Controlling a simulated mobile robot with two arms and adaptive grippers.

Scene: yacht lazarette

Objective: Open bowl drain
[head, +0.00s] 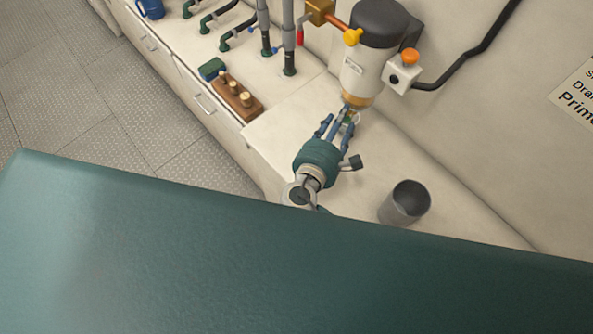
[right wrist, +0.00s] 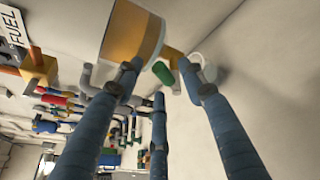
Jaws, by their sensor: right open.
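The white fuel filter (head: 366,62) with a dark top is on the wall in the head view. Its amber bowl (head: 357,98) is at its lower end and shows large in the right wrist view (right wrist: 130,35). A small green part (right wrist: 163,73), perhaps the drain's handle, shows just beside the bowl. My right gripper (head: 339,118) is open just below the bowl. Its blue fingers (right wrist: 163,85) are spread, with the green part showing between their tips; I cannot tell whether they touch it. My left gripper is not in view.
A dark grey cup (head: 404,204) stands on the white bench right of my right gripper. A wooden block with pegs (head: 237,96) and a green block (head: 212,69) lie left. Pipes with a red-handled valve (head: 300,36) stand behind. A black hose (head: 463,65) runs along the wall.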

